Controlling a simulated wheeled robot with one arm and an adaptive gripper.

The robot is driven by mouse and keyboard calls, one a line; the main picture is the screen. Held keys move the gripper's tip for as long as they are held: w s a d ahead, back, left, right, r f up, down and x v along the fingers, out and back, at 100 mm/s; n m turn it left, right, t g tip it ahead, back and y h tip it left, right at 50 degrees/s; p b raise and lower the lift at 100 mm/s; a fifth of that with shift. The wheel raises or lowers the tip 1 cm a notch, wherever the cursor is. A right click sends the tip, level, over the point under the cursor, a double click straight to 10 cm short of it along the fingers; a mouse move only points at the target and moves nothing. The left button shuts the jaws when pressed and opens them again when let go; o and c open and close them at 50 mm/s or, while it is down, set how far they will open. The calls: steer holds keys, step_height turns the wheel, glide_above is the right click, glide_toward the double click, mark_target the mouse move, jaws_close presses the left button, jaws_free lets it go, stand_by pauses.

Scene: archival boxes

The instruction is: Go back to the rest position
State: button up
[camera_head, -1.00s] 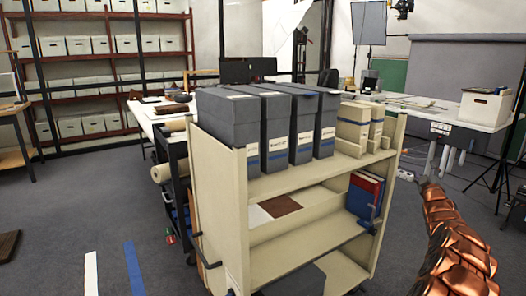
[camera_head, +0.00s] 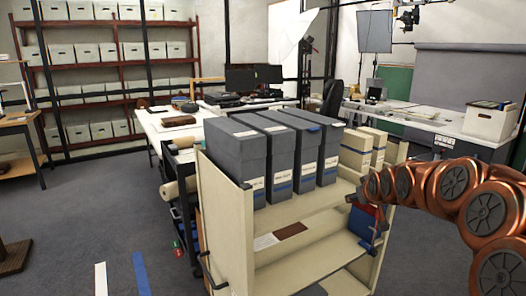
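My copper-coloured arm (camera_head: 440,190) reaches in from the right edge and curves left to the right end of the cart. Its far end dips beside the cart's right post. Small dark and copper parts there seem to be my gripper (camera_head: 376,238), but they are too small to tell whether the fingers are open or shut. I see nothing clearly held. The cream cart (camera_head: 228,222) stands in front of me. Several grey archival boxes (camera_head: 236,158) stand upright in a row on its top shelf, with smaller cream boxes (camera_head: 356,150) to their right.
Blue and red binders (camera_head: 361,222) on the cart's lower shelf are partly hidden by my arm. A white table (camera_head: 160,128) stands behind the cart. Another table with a white box (camera_head: 490,122) is at the back right. Open floor (camera_head: 85,215) lies to the left.

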steer(key=s+a+r+g+p, duration=0.1)
steer(key=s+a+g+p, duration=0.3)
steer(key=s, duration=0.7)
steer(key=s+a+r+g+p, duration=0.15)
steer(key=s+a, duration=0.35)
steer(key=s, duration=0.6)
steer(key=s+a+r+m+g+p, duration=0.1)
steer(key=s+g+p, duration=0.5)
steer(key=s, duration=2.5)
steer(key=shift+s+a+m+g+p, duration=0.15)
steer(key=shift+a+m+g+p, duration=0.2)
steer(key=shift+a+m+g, duration=0.45)
